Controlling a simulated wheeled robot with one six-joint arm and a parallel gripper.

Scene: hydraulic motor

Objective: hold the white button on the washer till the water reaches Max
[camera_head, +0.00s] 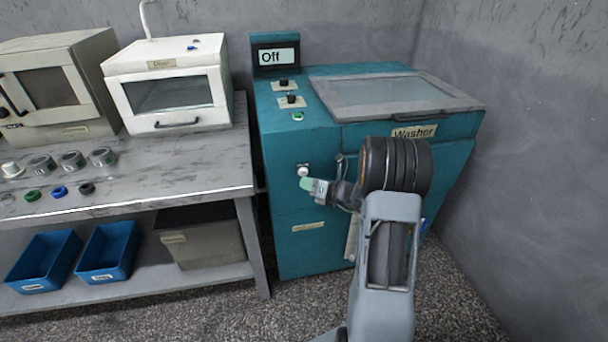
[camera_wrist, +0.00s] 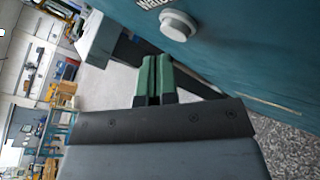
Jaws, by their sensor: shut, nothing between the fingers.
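My gripper (camera_head: 306,184) is shut and empty, with green fingertips close to the button in the head view. In the wrist view the fingertips (camera_wrist: 157,60) are below the button and look apart from it. No water level shows in these frames.
A grey table (camera_head: 180,185) left of the washer holds a white dryer-like box (camera_head: 170,85), metal rings and coloured small parts. Blue bins (camera_head: 110,250) and a grey bin sit on its lower shelf. The washer top has knobs (camera_head: 291,98) and a green button (camera_head: 298,117). A grey wall stands right.

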